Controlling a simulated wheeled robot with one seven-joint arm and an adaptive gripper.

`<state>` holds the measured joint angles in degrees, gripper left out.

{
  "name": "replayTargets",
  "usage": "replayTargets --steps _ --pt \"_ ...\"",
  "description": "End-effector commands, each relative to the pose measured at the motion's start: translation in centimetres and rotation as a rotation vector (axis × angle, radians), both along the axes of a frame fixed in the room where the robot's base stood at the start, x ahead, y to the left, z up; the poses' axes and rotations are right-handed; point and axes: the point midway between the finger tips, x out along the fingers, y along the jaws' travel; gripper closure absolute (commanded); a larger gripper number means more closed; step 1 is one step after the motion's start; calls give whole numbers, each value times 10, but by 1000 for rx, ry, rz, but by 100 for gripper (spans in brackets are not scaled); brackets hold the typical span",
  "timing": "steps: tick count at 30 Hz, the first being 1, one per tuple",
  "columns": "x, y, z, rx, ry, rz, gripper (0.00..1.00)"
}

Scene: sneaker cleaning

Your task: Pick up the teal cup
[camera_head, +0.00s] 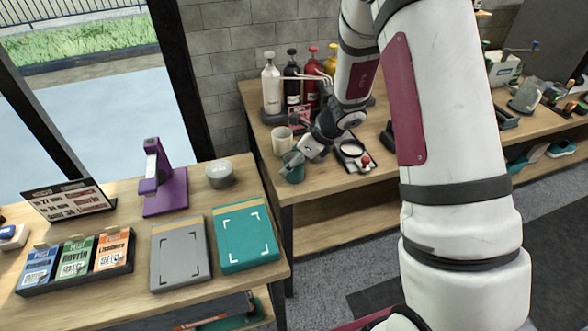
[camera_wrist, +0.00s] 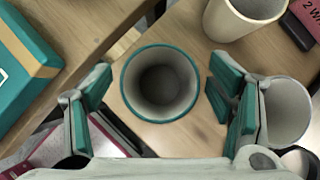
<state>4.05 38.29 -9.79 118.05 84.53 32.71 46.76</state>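The teal cup (camera_head: 292,172) stands upright near the front left corner of the back counter. In the wrist view its teal rim and pale, empty inside (camera_wrist: 160,84) show from above. My gripper (camera_head: 300,152) is at the cup in the head view and partly covers it. In the wrist view my gripper (camera_wrist: 155,93) is open, with one finger on each side of the cup. A gap shows between the cup and each finger, the left one slightly wider. The cup is not held.
A cream cup (camera_wrist: 240,17) stands behind the teal cup, and another pale cup (camera_wrist: 286,108) is close to the right finger. Syrup bottles (camera_head: 271,85) stand farther back. A teal box (camera_head: 244,236) lies on the front left table, across a narrow gap.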

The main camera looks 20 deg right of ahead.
Motion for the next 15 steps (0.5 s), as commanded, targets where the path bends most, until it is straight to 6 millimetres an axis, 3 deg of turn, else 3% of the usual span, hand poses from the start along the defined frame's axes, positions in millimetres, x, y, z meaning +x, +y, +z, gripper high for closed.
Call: replayTargets --steps 1,5,15 --pt "0 0 0 0 0 0 38" --pt "0 0 0 0 0 0 67" --pt "0 0 1 0 0 0 68"
